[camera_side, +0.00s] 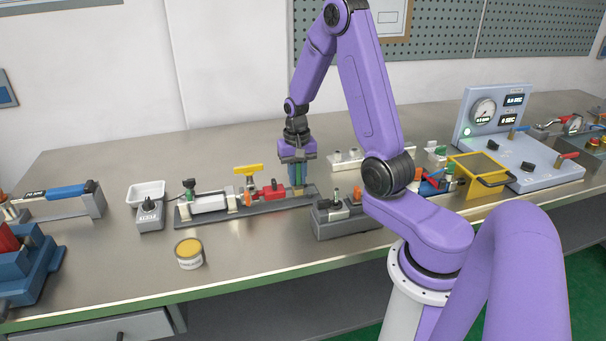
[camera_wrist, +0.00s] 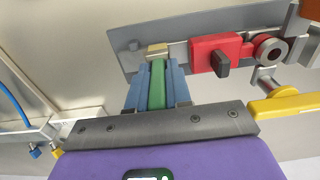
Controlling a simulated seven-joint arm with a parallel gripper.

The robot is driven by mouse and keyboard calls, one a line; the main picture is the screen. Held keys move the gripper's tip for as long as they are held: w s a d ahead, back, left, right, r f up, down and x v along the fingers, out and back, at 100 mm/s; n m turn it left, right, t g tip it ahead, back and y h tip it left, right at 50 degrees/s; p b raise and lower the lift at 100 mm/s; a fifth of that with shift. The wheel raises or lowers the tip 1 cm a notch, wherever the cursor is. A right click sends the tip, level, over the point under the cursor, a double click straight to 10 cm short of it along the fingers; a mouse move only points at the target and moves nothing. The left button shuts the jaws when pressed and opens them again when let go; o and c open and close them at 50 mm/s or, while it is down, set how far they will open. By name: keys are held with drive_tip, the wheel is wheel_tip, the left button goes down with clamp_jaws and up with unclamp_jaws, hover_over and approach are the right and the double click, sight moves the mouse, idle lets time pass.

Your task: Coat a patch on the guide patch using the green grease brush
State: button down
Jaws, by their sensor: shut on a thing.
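My gripper (camera_side: 298,188) points down at the right end of a long dark base plate (camera_side: 246,208). Its two blue fingers are shut on the green handle of the grease brush (camera_wrist: 157,88), as the wrist view shows. The brush's pale tip (camera_wrist: 157,50) lies over the edge of the grey plate (camera_wrist: 135,38); I cannot tell whether it touches. I cannot make out a separate guide patch or any grease coat on the plate. An open tin of yellow grease (camera_side: 189,254) stands at the front left, away from my gripper.
A grey tool holder (camera_side: 334,226) stands close in front. A white tray (camera_side: 147,191) is at left and a gauge panel (camera_side: 500,125) at right.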

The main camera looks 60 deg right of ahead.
drive_tip(key=shift+w+a+r, duration=0.1)
drive_tip(key=shift+w+a, duration=0.4)
wheel_tip(320, 180, up, 8)
idle(1.1)
